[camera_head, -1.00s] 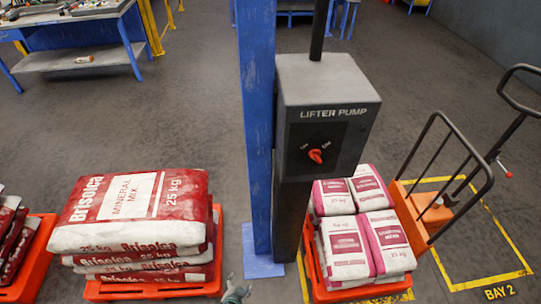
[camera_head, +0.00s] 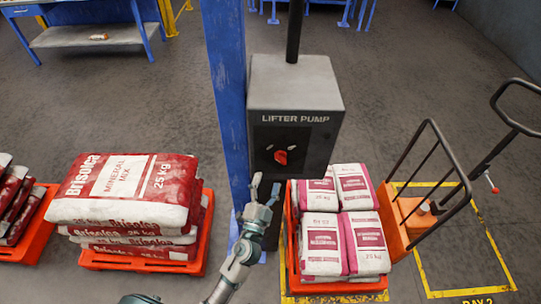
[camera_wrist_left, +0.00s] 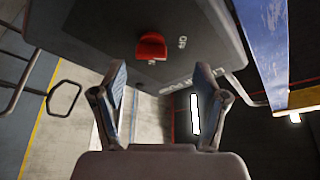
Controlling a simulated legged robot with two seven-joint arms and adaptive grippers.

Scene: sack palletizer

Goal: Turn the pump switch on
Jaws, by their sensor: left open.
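The lifter pump box (camera_head: 295,100) is dark grey and stands beside the blue post. Its red pump switch (camera_head: 280,157) is a knob on the front face, and its tip points down and left in the head view. In the left wrist view the red switch (camera_wrist_left: 151,46) shows beyond the fingers, near the top. My left gripper (camera_head: 265,184) is just below the switch and apart from it. Its two fingers (camera_wrist_left: 160,84) are spread with nothing between them. My right gripper is not in view.
A blue post (camera_head: 226,90) stands just left of the pump. Pink and white sacks (camera_head: 340,225) are stacked below right, by an orange pallet truck (camera_head: 408,222). Red and white sacks (camera_head: 125,190) lie on a pallet at left. Open floor lies behind.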

